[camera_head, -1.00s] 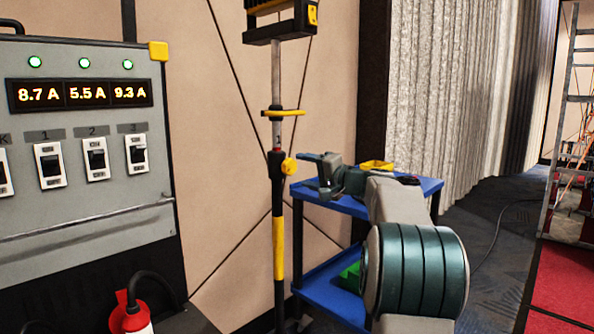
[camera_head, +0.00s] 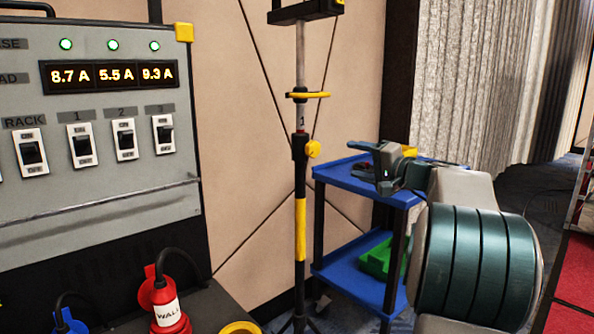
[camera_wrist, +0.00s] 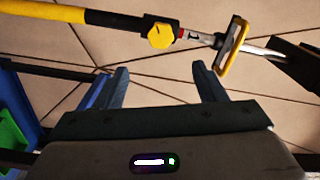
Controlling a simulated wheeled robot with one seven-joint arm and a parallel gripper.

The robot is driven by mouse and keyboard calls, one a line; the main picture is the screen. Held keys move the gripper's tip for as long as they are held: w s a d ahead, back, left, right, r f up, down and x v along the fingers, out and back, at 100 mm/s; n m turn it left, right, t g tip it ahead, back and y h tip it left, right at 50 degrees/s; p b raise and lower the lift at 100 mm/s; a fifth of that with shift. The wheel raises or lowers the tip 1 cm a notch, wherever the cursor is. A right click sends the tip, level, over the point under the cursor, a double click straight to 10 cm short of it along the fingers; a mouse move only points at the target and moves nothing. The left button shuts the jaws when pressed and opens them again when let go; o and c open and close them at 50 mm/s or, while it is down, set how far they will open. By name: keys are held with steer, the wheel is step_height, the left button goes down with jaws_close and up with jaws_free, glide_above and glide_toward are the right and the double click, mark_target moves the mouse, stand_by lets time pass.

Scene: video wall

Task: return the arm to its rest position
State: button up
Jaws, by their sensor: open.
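My gripper (camera_head: 376,163) is in the head view in front of the blue cart, at the end of my bent arm. In the wrist view its two fingers (camera_wrist: 160,88) stand wide apart with nothing between them. Beyond the fingertips is a black and yellow stand pole (camera_wrist: 100,20) with a yellow knob (camera_wrist: 161,36). In the head view the same pole (camera_head: 300,225) stands upright to the left of my gripper, apart from it.
A blue two-shelf cart (camera_head: 335,268) stands behind my arm, with a green bin (camera_head: 377,258) on its lower shelf. A grey power panel (camera_head: 110,185) with switches is at left. A red plug (camera_head: 168,305) is below it. A grey curtain (camera_head: 470,80) hangs at back right.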

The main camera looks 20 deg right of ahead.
steer(key=s+a+n+g+p, duration=0.2)
steer(key=s+a+g+p, duration=0.3)
steer(key=a+p, duration=0.5)
steer(key=s+a+n+g+p, duration=0.3)
steer(key=s+a+g+p, duration=0.25)
steer(key=a, duration=0.75)
steer(key=s+a+r+n+g+h+p, duration=0.1)
steer(key=s+a+n+g+h+p, duration=0.1)
steer(key=s+p, duration=0.5)
steer(key=s+a+r+n+g+h+p, duration=0.1)
steer(key=s+a+n+h+p, duration=0.1)
steer(key=s+p, duration=0.5)
steer(key=s+n+h, duration=0.1)
steer(key=s+h, duration=0.1)
steer(key=s, duration=0.2)
steer(key=shift+s+a+n+g+p, duration=0.15)
steer(key=shift+s+n+g+p, duration=0.15)
steer(key=shift+s+g+p, duration=0.05)
